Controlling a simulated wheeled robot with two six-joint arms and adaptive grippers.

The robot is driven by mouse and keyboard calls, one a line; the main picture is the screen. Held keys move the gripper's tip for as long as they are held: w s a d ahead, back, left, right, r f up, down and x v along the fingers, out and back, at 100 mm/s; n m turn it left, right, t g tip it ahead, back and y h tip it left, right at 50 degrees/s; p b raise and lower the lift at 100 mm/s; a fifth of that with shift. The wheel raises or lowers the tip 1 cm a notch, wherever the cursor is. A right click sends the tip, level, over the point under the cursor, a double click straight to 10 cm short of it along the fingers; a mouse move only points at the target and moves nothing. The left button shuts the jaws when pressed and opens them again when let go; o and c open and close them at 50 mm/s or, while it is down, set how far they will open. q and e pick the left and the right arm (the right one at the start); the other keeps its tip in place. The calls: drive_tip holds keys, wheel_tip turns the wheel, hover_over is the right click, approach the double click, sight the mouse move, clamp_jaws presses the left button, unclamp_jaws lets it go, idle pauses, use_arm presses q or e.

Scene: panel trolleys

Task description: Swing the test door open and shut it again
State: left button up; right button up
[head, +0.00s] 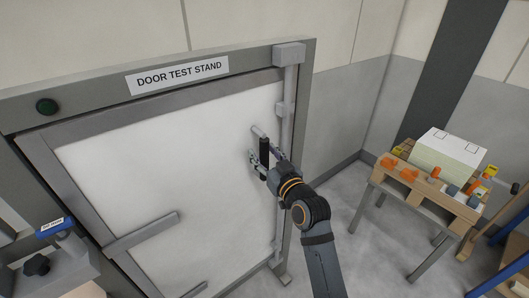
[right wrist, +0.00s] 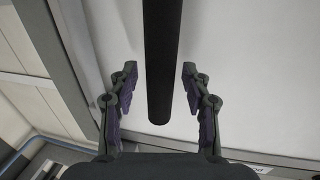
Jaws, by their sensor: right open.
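The test door (head: 150,170) is a white panel with a grey border, in a grey frame labelled "DOOR TEST STAND" (head: 177,75). It appears to sit closed in its frame. A black upright bar handle (head: 264,150) is near its right side. My right gripper (head: 258,162) is at the handle's lower part. In the right wrist view the open fingers (right wrist: 160,70) stand on either side of the black handle (right wrist: 163,50), with a gap on both sides. The handle's lower end shows between them. My left gripper is not in view.
A grey rail (head: 141,232) crosses the door's lower left. A blue-handled piece with a black knob (head: 37,265) is at the lower left. Bare floor lies between the stand and table.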

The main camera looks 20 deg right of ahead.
clamp_jaws()
drive_tip(key=shift+f, duration=0.1)
idle(0.4)
